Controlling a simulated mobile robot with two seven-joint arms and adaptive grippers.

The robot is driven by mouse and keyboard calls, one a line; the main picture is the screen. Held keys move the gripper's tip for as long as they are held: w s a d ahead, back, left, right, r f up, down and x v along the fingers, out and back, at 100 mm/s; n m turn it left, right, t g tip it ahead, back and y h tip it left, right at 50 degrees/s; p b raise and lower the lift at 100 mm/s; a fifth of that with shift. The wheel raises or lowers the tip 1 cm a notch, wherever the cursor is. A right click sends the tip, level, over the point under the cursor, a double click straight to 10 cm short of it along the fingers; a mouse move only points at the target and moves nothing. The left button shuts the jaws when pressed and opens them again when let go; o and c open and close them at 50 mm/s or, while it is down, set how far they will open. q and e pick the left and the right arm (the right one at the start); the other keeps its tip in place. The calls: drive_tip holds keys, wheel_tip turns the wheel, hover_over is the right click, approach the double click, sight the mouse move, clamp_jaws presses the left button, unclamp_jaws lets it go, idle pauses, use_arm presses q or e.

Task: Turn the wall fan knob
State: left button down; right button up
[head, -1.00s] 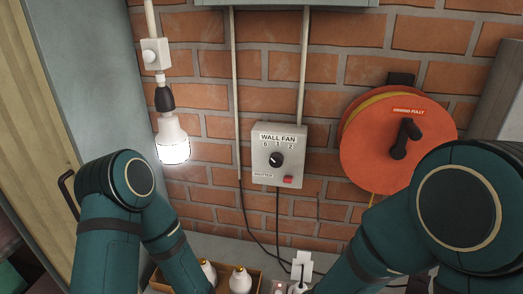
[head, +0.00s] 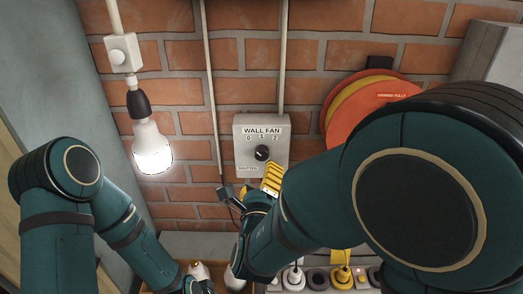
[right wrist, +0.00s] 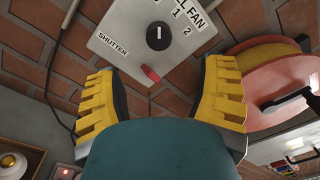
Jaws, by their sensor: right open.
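The wall fan box (head: 242,130) is a grey panel on the brick wall, with a round black knob (head: 262,153) below the marks 0, 1, 2. In the right wrist view the knob (right wrist: 159,36) carries a white line, and a red shutter switch (right wrist: 150,74) sits below it. My right gripper (head: 250,186) is open and empty just below the box. In the right wrist view its yellow fingers (right wrist: 163,68) are spread wide, with the knob beyond and between them, untouched.
A lit bulb (head: 152,146) hangs at the left. An orange cable reel (head: 365,105) is on the wall at the right, partly behind my right arm. A power strip with plugs (head: 318,279) lies at the bottom. Cables run down the wall near the box.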

sight(262, 157)
drive_tip(key=w, duration=1)
drive_tip(key=shift+d+p, duration=0.15)
drive_tip(key=shift+p, duration=0.2)
drive_tip(key=c, duration=1.2)
